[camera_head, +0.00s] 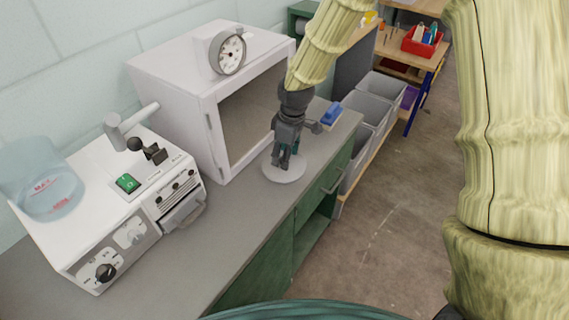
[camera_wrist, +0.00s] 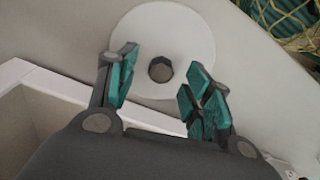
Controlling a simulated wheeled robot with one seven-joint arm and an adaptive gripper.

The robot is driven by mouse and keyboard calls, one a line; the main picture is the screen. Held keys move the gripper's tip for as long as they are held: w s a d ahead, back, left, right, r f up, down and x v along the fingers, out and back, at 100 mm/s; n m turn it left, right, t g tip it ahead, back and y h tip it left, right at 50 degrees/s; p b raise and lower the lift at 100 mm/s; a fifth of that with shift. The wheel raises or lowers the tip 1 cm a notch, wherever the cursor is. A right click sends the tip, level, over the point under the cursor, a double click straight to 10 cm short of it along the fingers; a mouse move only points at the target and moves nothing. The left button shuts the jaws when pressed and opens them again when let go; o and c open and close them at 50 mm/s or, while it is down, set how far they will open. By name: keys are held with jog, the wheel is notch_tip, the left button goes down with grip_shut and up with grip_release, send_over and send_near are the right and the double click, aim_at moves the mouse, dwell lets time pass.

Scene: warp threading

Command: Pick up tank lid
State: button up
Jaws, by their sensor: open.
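The tank lid (camera_head: 284,174) is a pale round disc lying flat on the grey counter near its front edge. In the wrist view the lid (camera_wrist: 184,40) shows a dark, faceted knob (camera_wrist: 160,69) at its middle. My gripper (camera_head: 286,163) is above the lid, pointing down. In the wrist view my gripper (camera_wrist: 160,88) is open, with its teal fingertips on either side of the knob and a gap to each. Whether the fingertips reach down to the knob's height I cannot tell. In the head view the gripper hides the knob.
A white cabinet (camera_head: 170,85) with an open front and a dial gauge stands just left of the gripper. A white machine (camera_head: 110,205) with a clear blue tank (camera_head: 42,188) is farther left. A blue object (camera_head: 331,113) lies behind the lid. Grey bins (camera_head: 372,105) stand beyond the counter.

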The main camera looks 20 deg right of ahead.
jog(key=shift+f, duration=0.7)
grip_shut()
jog(key=shift+r, duration=0.1)
